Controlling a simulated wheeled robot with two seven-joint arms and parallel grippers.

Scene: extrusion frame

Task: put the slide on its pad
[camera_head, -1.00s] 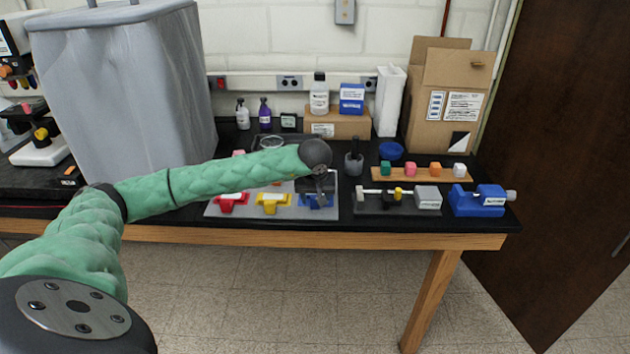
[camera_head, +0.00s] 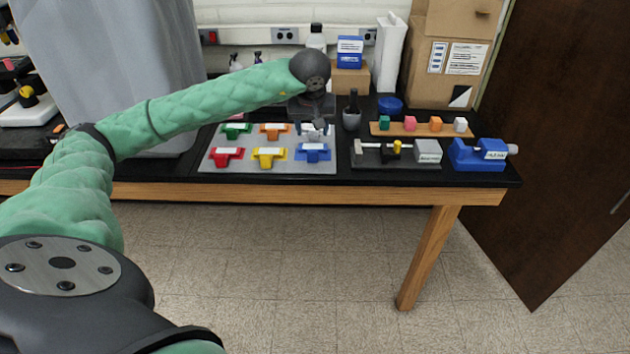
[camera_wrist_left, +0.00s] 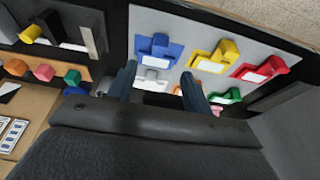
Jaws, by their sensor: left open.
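A grey board (camera_head: 212,167) holds two rows of coloured T-shaped pieces with white labels. The front row has a red piece (camera_head: 226,156), a yellow piece (camera_head: 268,157) and a blue piece (camera_head: 312,152). Behind are a green piece (camera_head: 236,129), an orange piece (camera_head: 273,130) and a whitish one, seen in the left wrist view (camera_wrist_left: 151,78). I cannot tell which thing is the slide. My left gripper (camera_head: 316,129) is open and empty above the whitish piece; its fingers also show in the left wrist view (camera_wrist_left: 158,88). My right gripper is out of view.
Right of the board are a dark tray (camera_head: 372,162) with a grey block, a blue vise-like device (camera_head: 477,155) and a wooden strip (camera_head: 402,131) with coloured cubes. A dark bottle (camera_head: 352,115) stands behind the tray.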

